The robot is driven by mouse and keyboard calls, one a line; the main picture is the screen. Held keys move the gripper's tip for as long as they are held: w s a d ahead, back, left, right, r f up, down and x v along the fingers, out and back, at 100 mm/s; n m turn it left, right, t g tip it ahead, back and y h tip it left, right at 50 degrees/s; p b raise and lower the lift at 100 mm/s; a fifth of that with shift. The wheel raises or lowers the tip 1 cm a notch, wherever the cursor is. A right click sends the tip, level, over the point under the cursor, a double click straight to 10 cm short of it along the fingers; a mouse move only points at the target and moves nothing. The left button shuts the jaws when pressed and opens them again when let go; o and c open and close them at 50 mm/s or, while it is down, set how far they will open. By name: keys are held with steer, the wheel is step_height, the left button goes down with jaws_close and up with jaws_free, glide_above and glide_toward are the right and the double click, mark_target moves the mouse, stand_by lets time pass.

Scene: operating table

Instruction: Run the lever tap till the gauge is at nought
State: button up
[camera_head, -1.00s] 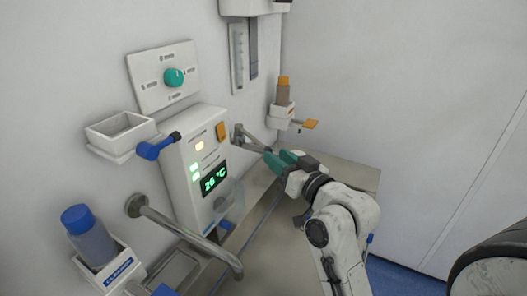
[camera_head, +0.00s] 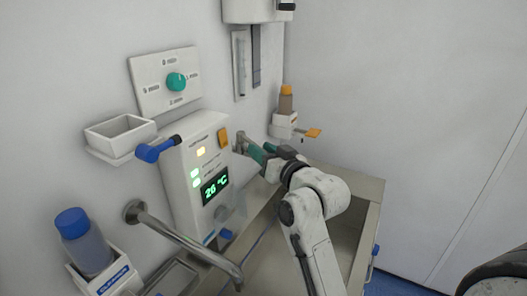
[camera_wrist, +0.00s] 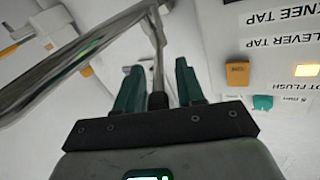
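My gripper (camera_head: 256,149), with green fingers, is at the metal lever tap (camera_head: 239,138) on the wall to the right of the white control panel. In the wrist view, my gripper (camera_wrist: 158,70) is open. The thin metal lever (camera_wrist: 157,50) runs down into the gap between its two fingers, with visible space on both sides. In the head view the fingers hide most of the lever. A narrow upright gauge (camera_head: 240,65) hangs on the wall above; its reading is too small to tell. I see no running water.
The white panel (camera_head: 187,150) shows 26 °C and lit buttons. A thick chrome spout (camera_wrist: 75,60) passes close to my left finger in the wrist view. A bottle holder (camera_head: 284,122) with an orange tab sits on the wall behind. A basin lies below.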

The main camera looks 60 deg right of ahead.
steer(key=shift+c, duration=0.4)
jaws_close()
